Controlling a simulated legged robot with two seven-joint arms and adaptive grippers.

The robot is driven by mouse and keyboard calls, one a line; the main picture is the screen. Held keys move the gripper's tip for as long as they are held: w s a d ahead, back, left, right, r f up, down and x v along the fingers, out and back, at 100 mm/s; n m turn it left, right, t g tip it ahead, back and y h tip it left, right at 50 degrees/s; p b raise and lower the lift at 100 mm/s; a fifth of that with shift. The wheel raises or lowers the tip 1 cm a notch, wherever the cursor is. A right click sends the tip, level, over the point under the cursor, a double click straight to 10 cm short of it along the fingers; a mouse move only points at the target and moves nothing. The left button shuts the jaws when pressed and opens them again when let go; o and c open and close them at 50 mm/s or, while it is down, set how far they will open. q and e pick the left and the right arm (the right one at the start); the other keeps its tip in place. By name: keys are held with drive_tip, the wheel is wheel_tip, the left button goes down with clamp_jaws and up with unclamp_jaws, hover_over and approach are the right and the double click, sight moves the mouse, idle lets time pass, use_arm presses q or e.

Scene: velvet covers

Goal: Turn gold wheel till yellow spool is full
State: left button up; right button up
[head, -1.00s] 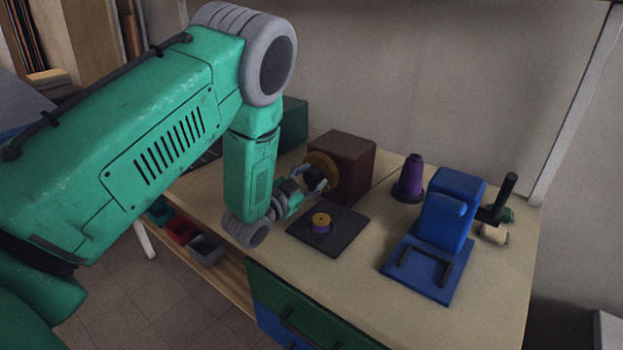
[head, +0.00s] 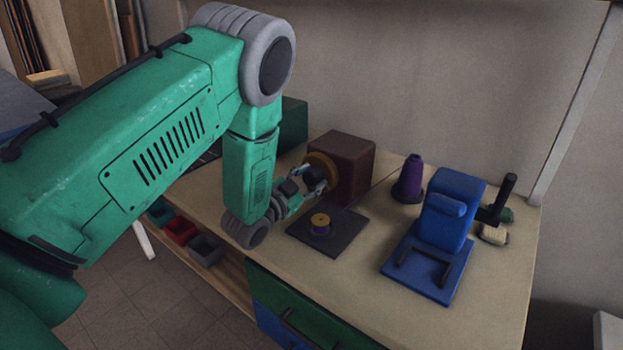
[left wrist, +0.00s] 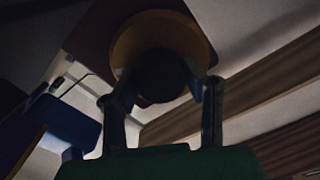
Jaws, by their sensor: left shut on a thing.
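The gold wheel (head: 320,162) is on the side of a dark red-brown box (head: 357,160) on the bench. In the left wrist view the gold wheel (left wrist: 140,38) has a dark round knob (left wrist: 160,72) in front of it. My left gripper (head: 321,180) is at the wheel; in the left wrist view its fingers (left wrist: 164,88) stand on both sides of the knob, shut on it. The yellow spool (head: 320,217) stands on a dark plate (head: 345,240) below the box, with purple thread around it. My right gripper is not in view.
A purple thread cone (head: 410,178) stands behind the plate. A blue machine (head: 452,215) is to the right, with a dark post (head: 505,190) and small spools beside it. The bench's front right is bare. Coloured bins (head: 180,231) sit on a lower shelf.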

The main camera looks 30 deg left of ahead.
use_arm(q)
drive_tip(key=shift+s+f, duration=0.15)
drive_tip(key=shift+f, duration=0.25)
drive_tip(key=o, duration=1.1)
drive_tip(key=shift+o, duration=0.2)
drive_tip(key=shift+r, duration=0.15)
drive_tip(key=s, duration=0.7)
drive_tip(key=s+a, duration=0.1)
drive_tip(key=s, duration=0.3)
drive_tip(key=shift+s, duration=0.35)
